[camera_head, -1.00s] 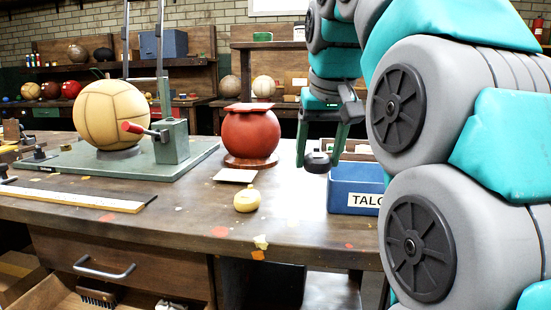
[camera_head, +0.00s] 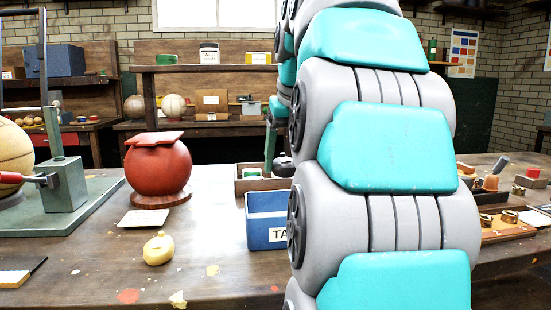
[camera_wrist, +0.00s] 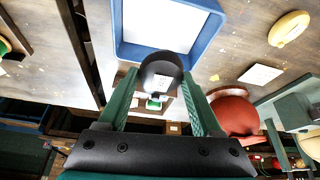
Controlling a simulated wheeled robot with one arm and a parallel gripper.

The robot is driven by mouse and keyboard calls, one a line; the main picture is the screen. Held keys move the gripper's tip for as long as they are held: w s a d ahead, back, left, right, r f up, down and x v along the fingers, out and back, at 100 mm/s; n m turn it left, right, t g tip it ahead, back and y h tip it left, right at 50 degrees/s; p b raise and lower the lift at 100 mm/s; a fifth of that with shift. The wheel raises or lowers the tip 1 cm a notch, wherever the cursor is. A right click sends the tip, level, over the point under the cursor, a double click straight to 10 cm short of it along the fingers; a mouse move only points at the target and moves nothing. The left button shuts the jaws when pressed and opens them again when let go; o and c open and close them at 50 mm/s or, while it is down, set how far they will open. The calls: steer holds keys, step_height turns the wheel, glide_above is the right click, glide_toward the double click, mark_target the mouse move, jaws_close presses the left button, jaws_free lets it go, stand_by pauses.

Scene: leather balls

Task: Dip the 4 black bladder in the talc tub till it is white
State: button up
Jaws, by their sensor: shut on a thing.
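The black bladder (camera_wrist: 158,69) is between the two green fingers of my gripper (camera_wrist: 160,88) in the wrist view. It looks black, with a small pale patch on it. In the head view the bladder (camera_head: 284,166) shows partly behind my arm, above and behind the tub. The blue talc tub (camera_head: 266,203) stands on the bench, its label partly hidden by my arm. In the wrist view the tub (camera_wrist: 124,47) has a white filling and lies just beyond the bladder. The bladder appears outside the tub's rim.
A red ball (camera_head: 158,170) on a wooden base, a white card (camera_head: 143,218) and a small yellow bladder (camera_head: 158,248) are left of the tub. A tray (camera_head: 240,181) stands behind the tub. Brass pieces (camera_head: 497,219) lie at the right.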

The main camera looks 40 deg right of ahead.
steer(key=b, duration=0.5)
glide_toward(285, 208)
steer(key=shift+s+a+f, duration=0.2)
steer(key=shift+a+f, duration=0.25)
steer(key=shift+f, duration=0.5)
steer(key=shift+s+a+f, duration=0.2)
steer(key=shift+a+f, duration=0.25)
steer(key=shift+f, duration=0.5)
steer(key=shift+s+a+f, duration=0.2)
steer(key=shift+a+f, duration=0.3)
steer(key=shift+f, duration=0.5)
steer(key=shift+f+b, duration=0.25)
steer(key=shift+b, duration=0.05)
steer(key=shift+r, duration=0.1)
steer(key=shift+r+p, duration=2.9)
steer(key=shift+r, duration=1.5)
